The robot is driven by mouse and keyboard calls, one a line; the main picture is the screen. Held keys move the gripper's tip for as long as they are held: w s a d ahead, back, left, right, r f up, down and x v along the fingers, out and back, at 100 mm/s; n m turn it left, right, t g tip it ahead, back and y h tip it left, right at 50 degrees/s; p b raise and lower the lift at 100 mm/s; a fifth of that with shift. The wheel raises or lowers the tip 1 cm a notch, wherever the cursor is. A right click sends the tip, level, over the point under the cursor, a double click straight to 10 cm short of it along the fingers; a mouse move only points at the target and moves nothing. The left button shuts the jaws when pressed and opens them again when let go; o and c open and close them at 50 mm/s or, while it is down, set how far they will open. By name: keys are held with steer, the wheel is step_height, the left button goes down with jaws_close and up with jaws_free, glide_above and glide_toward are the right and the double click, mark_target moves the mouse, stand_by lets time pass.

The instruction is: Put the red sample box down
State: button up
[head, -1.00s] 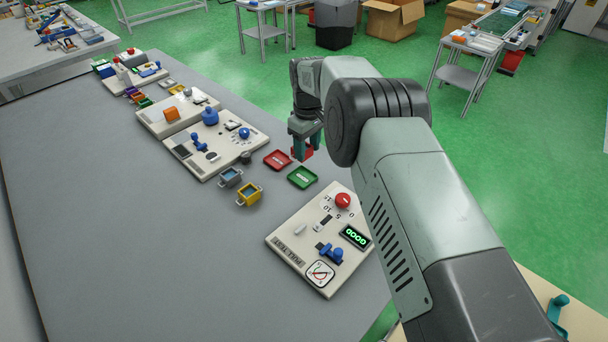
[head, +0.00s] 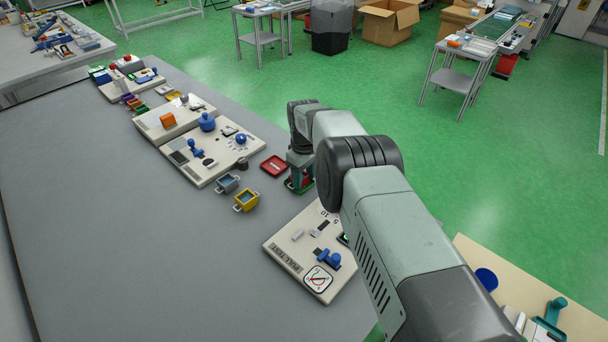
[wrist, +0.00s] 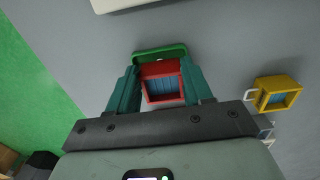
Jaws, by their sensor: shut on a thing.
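My gripper (wrist: 160,88) is shut on the red sample box (wrist: 161,69), an open red box with a blue inside, held between its two teal fingers. In the head view my gripper (head: 299,179) is over the green tray, with only a little red showing between the fingers. The green tray (wrist: 160,52) shows as a rim just past the box in the wrist view; the rest is hidden under the box and fingers. I cannot tell whether the box touches the tray. The empty red tray (head: 274,166) lies just left of my gripper.
A yellow box (head: 246,201) and a grey box (head: 228,183), both with handles, stand left of my gripper. The final test panel (head: 290,262) lies nearer, partly behind my arm. Other panels (head: 210,150) are at the back left. The grey table (head: 120,230) is bare on the left.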

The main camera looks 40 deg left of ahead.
mark_target(304, 178)
steer(key=o, duration=1.1)
steer(key=shift+o, duration=0.2)
step_height(304, 178, up, 12)
steer(key=shift+r, duration=0.15)
